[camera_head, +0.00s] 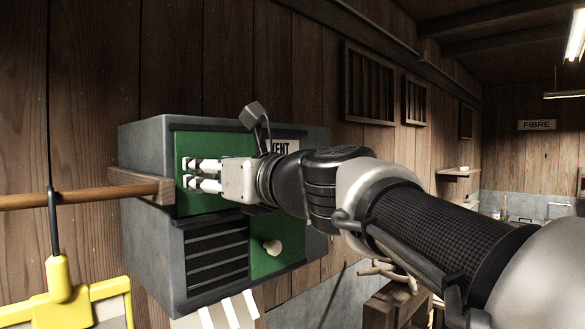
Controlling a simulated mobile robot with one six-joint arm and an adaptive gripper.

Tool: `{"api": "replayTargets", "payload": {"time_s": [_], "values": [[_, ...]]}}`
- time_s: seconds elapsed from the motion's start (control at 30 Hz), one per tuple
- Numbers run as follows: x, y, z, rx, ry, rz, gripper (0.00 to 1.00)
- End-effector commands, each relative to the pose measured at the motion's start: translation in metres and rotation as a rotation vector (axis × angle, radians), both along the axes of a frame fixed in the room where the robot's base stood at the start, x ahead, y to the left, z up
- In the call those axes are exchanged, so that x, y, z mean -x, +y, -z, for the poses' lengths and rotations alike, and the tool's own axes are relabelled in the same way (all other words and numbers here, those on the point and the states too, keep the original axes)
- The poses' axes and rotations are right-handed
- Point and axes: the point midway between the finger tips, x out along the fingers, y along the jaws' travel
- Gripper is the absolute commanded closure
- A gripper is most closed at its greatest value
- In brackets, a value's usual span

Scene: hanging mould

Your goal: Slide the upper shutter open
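The grey vent box (150,222) hangs on the wooden wall and has green shutters at two levels. The green upper shutter (215,142) covers the left part of the upper level, and my arm hides much of it. My gripper (188,173) is at the left part of this shutter. Its two pale fingers point left and stand a small gap apart. No upper knob shows, so I cannot tell whether the fingers hold one. The green lower shutter (285,237) has a pale knob (271,246) and stands to the right of dark slots (215,255).
A wooden rail (80,197) meets the box's left side. A yellow frame (66,282) hangs below it. Pale blocks (225,312) sit below the box.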

Motion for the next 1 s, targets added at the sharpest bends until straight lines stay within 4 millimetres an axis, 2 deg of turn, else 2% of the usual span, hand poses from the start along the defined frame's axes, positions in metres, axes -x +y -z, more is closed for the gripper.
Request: {"api": "replayTargets", "payload": {"time_s": [0.13, 0.43, 1.0], "values": [[-0.0059, 0.0072, 0.0000, 0.000, 0.000, 0.000, 0.53], [-0.0068, 0.0081, 0.0001, 0.001, -0.001, 0.000, 0.54], [-0.0066, 0.0078, 0.0001, 0.001, -0.001, 0.000, 0.92]]}}
